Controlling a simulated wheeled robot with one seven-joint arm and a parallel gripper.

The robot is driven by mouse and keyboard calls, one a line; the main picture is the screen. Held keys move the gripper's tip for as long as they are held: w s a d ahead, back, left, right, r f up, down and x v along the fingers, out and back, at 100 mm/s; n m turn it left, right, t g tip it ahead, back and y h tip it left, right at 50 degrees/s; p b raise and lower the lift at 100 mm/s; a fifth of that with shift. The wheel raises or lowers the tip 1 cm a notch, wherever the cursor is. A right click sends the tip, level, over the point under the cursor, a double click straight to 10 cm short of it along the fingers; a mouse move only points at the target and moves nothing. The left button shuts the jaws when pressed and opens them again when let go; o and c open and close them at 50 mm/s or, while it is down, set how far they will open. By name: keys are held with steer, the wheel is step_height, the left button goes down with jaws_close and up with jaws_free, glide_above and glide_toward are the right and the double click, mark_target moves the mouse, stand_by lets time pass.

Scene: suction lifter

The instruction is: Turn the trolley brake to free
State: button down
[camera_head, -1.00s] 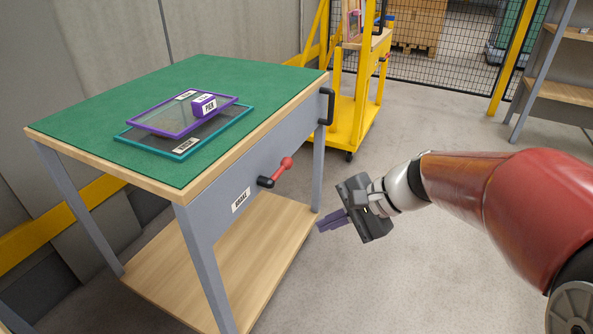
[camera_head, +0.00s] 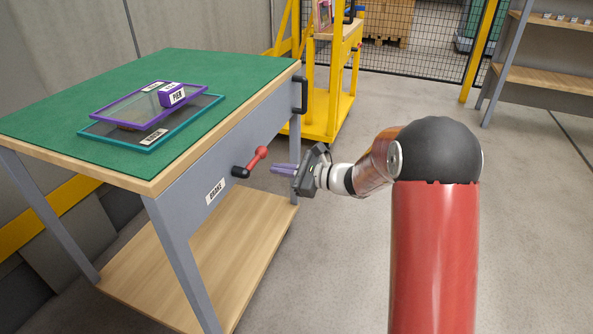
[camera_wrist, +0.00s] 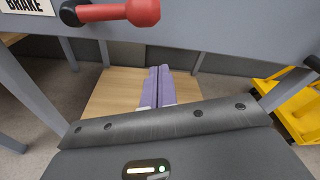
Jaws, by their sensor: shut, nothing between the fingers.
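The trolley (camera_head: 162,205) has a green top, grey legs and a wooden lower shelf. Its brake lever (camera_head: 256,160) sticks out of the grey side panel, with a black pivot and a red handle tilted up to the right. A label reading BRAKE (camera_head: 216,191) is left of it. In the wrist view the lever's red end (camera_wrist: 142,12) shows at the top edge. My gripper (camera_head: 273,169) is shut and empty, just right of and slightly below the handle, apart from it. Its purple fingers (camera_wrist: 160,72) lie together in the wrist view, below the lever.
On the green top lie a teal frame (camera_head: 92,133) and a purple frame (camera_head: 108,110), with a small purple block (camera_head: 172,95) on them. A black handle (camera_head: 302,95) is at the trolley's corner. A yellow lifter (camera_head: 322,121) stands behind. Floor at right is clear.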

mark_target(252, 155)
steer(key=a+r, duration=0.1)
steer(key=a+r+p, duration=0.1)
steer(key=r, duration=0.1)
steer(key=shift+s+a+r, duration=0.15)
steer(key=shift+s+a, duration=0.05)
steer(key=shift+w+b, duration=0.15)
steer(key=shift+b, duration=0.3)
steer(key=shift+r+n, duration=0.2)
steer(key=shift+n, duration=0.2)
